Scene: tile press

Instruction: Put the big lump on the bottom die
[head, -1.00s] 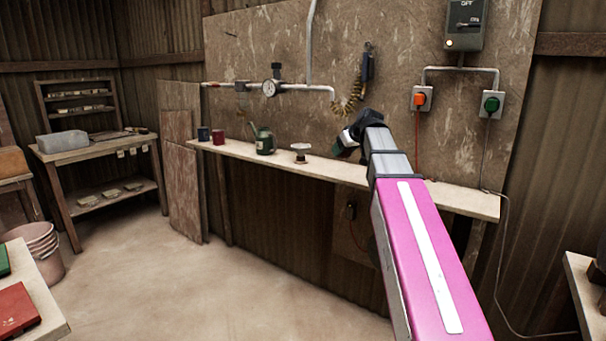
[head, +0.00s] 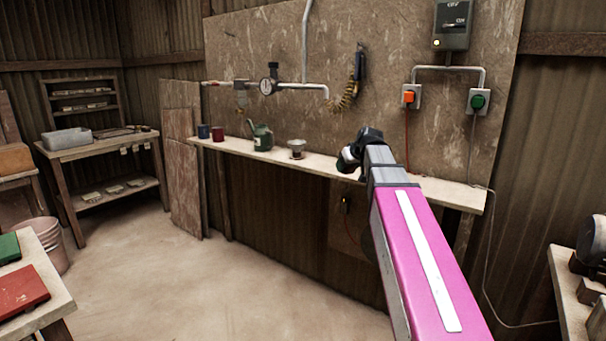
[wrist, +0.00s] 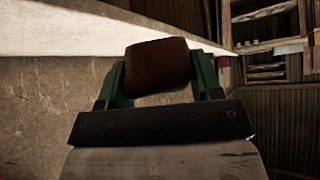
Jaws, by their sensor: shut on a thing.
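My gripper (wrist: 158,75) is shut on a brown lump (wrist: 157,62) in the wrist view. The lump is rounded and block-like, and it sits between the two green fingers. In the head view my gripper (head: 347,160) is at the far end of my pink arm, in front of the wall bench, and the lump is hidden there. I cannot make out the bottom die in either view.
A narrow wall bench (head: 335,176) holds mugs, a green can (head: 262,137) and a small pale stand. A table (head: 568,300) at the right edge carries partly cut-off machinery (head: 594,240). A table with red (head: 22,290) and green flat blocks stands left. The middle floor is clear.

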